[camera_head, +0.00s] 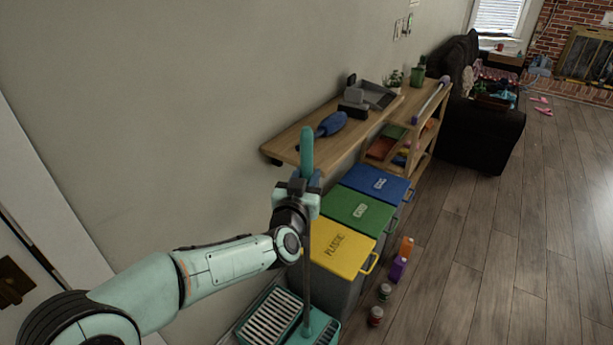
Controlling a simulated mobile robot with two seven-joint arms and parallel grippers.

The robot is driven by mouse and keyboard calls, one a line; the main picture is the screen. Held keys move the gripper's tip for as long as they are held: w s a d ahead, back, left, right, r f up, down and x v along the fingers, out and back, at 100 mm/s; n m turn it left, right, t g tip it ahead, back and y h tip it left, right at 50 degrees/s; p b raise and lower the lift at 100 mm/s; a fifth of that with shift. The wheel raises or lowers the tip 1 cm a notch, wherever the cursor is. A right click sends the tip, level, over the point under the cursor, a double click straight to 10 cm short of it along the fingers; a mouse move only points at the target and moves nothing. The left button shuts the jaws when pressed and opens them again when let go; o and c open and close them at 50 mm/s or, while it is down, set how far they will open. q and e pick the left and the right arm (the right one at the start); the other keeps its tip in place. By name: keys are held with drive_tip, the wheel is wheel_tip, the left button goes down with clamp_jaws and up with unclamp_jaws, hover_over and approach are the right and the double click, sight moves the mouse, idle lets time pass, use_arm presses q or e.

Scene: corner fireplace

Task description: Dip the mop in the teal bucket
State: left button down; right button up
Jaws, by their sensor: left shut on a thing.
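My left gripper (306,193) is shut on the upper part of the mop (307,240), just below its teal grip end. The mop is nearly upright, with a thin dark shaft. Its lower end reaches down to the teal bucket (244,335) at the bottom edge of the picture. The bucket has a slatted wringer on its left part. The mop's head is not clearly visible, and I cannot tell whether it is inside the bucket. The bucket's lower part is cut off by the frame. My right gripper is not in view.
Bins with yellow (340,247), green (358,209) and blue (376,183) lids stand along the wall behind the mop. A wooden wall shelf (283,147) is close behind the mop's top. The floor (480,250) to the right is clear.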

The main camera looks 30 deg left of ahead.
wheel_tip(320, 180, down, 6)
drive_tip(key=b, duration=0.6)
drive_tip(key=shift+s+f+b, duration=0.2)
drive_tip(key=shift+b, duration=0.1)
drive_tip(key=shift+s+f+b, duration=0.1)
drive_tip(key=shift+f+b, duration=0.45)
idle(1.7)
